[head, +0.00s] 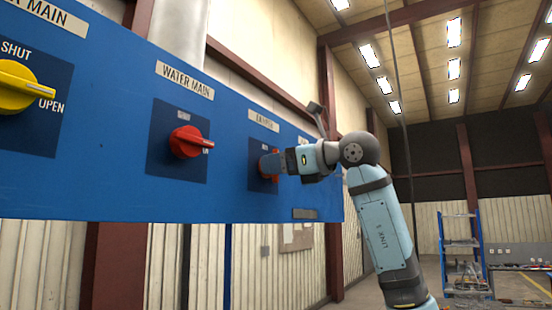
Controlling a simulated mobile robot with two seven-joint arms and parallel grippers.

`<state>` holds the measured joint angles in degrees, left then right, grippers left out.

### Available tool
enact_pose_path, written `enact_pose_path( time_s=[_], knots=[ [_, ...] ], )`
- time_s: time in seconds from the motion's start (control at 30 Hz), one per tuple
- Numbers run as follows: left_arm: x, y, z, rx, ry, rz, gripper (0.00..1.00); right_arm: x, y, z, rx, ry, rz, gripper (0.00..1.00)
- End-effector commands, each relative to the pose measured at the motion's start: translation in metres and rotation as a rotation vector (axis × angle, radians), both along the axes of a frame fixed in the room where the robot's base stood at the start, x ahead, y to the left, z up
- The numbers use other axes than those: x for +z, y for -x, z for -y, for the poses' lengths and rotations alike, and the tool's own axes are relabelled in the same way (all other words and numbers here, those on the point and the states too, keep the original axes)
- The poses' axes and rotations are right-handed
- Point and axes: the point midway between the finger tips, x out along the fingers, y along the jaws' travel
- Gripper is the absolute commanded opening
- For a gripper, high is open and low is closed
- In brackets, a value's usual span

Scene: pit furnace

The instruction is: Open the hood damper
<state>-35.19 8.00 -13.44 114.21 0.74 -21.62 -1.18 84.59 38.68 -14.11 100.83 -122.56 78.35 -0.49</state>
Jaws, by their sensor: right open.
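The third dial plate (256,183) on the blue panel carries a small label above it (263,121) that seems to read "damper". Its red knob (275,178) is mostly hidden behind my right gripper (268,163), so I cannot tell which way it points. The right gripper comes in from the right with its open fingers at this knob. Whether the fingers touch the knob is not clear. My left gripper is not in view.
The blue panel (110,190) also carries a red "Water Main" knob (186,142) and a yellow knob (18,86) pointing toward "Open". A grey lever (318,118) rises behind the panel's right part. A blue shelf rack (462,245) stands far right.

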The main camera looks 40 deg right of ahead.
Motion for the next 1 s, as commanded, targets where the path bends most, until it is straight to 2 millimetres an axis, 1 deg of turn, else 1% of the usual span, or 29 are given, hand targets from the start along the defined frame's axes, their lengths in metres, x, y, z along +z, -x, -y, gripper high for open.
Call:
enact_pose_path(
  time_s=[0.03,0.13,0.43,0.47,0.5,0.67,0.7,1.0],
  knots=[
    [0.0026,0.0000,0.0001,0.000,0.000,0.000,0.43,0.0008,-0.0050,-0.0026,0.002,0.000,-0.002,0.75],
    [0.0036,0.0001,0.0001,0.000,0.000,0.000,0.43,0.0000,-0.0105,-0.0047,0.001,-0.001,-0.001,0.75],
    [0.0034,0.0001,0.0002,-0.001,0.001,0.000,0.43,-0.0006,-0.0128,-0.0056,0.000,0.000,0.000,0.75],
    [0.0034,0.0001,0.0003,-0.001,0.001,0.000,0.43,-0.0006,-0.0128,-0.0056,0.000,0.000,0.000,0.73],
    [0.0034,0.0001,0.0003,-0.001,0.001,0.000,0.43,-0.0006,-0.0128,-0.0056,0.001,0.000,0.000,0.63],
    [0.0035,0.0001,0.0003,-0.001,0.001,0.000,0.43,-0.0005,-0.0126,-0.0055,0.001,0.000,0.000,0.27],
    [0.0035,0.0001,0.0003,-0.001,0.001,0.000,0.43,-0.0005,-0.0126,-0.0055,0.001,0.000,0.000,0.25],
    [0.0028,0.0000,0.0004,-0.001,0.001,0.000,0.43,-0.0004,-0.0125,-0.0051,0.001,-0.033,-0.014,0.26]
  ],
)
